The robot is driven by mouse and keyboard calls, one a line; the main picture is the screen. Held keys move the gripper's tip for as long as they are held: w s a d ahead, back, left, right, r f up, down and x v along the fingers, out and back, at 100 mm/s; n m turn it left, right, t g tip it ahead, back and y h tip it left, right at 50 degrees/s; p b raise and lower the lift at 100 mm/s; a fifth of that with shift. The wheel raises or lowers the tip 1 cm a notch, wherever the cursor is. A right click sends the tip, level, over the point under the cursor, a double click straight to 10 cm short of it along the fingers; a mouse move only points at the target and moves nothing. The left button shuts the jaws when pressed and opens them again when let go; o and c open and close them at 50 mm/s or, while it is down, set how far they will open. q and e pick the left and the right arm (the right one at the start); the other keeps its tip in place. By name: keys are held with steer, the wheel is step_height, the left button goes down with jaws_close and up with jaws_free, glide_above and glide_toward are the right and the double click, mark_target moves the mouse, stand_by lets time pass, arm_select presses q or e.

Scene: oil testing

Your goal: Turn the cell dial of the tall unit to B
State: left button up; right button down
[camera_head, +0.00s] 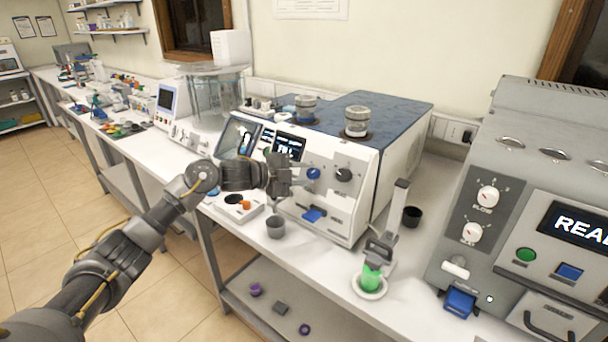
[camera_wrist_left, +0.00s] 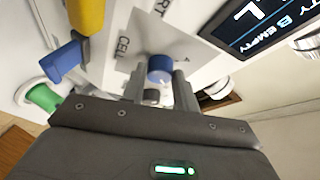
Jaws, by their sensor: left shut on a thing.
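The white unit with a dark blue top (camera_head: 372,118) stands on the bench in the middle of the head view. Its blue dial (camera_head: 313,173) is on the sloped front, left of a black knob (camera_head: 343,174). My left gripper (camera_head: 298,177) reaches it from the left. In the left wrist view the blue dial (camera_wrist_left: 160,68) sits on a pale plate marked CELL, and my left gripper (camera_wrist_left: 161,80) is shut on it, one finger on each side. I cannot tell which letter the dial points to. My right gripper is not in view.
A screen (camera_wrist_left: 262,25) beside the dial shows "B EMPTY". A grey cup (camera_head: 276,228) stands in front of the unit. A stand with a green vessel (camera_head: 371,278) is to its right. A large grey machine (camera_head: 470,165) fills the right side.

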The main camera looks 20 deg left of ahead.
arm_select(q)
steer(key=o, duration=1)
steer(key=shift+c, duration=0.2)
steer(key=shift+s+a, duration=0.25)
steer(key=shift+a, duration=0.05)
steer(key=b+v, duration=0.3)
steer(key=v, duration=0.7)
steer(key=shift+r, duration=0.15)
steer(key=shift+d, duration=0.1)
